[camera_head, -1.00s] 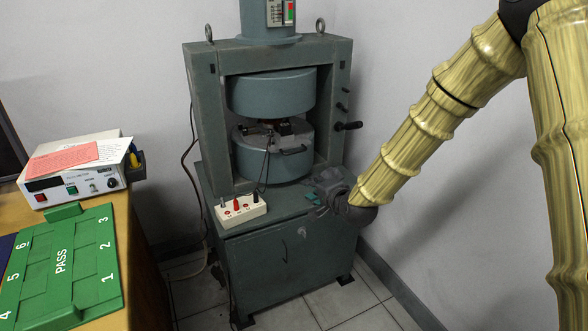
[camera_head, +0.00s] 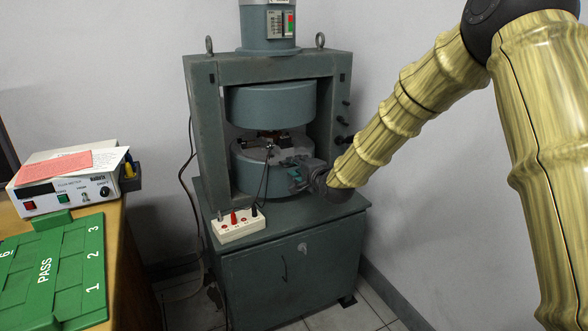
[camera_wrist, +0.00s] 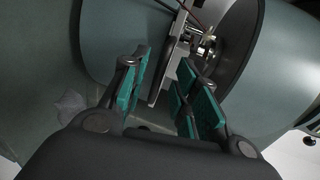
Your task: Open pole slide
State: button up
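The grey electromagnet has an upper pole (camera_head: 270,105) and a lower pole (camera_head: 262,178), with a narrow gap between them. A grey metal slide plate (camera_head: 282,157) sits at the gap on top of the lower pole. In the wrist view the pale plate (camera_wrist: 165,72) shows just beyond and between my fingertips, with brass and metal parts behind it. My gripper (camera_head: 297,174) is at the front right of the lower pole, near the plate. In the wrist view my gripper (camera_wrist: 165,95) has its teal pads apart. Contact with the slide's handle cannot be told; my gripper covers that area.
A white terminal box (camera_head: 238,226) with leads stands on the cabinet (camera_head: 290,270) at front left. The magnet frame's right post (camera_head: 342,110) with dark knobs is close to my arm. A wooden desk at left holds a meter (camera_head: 70,190) and a green PASS board (camera_head: 50,265).

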jog(key=shift+x, duration=1.25)
grip_shut()
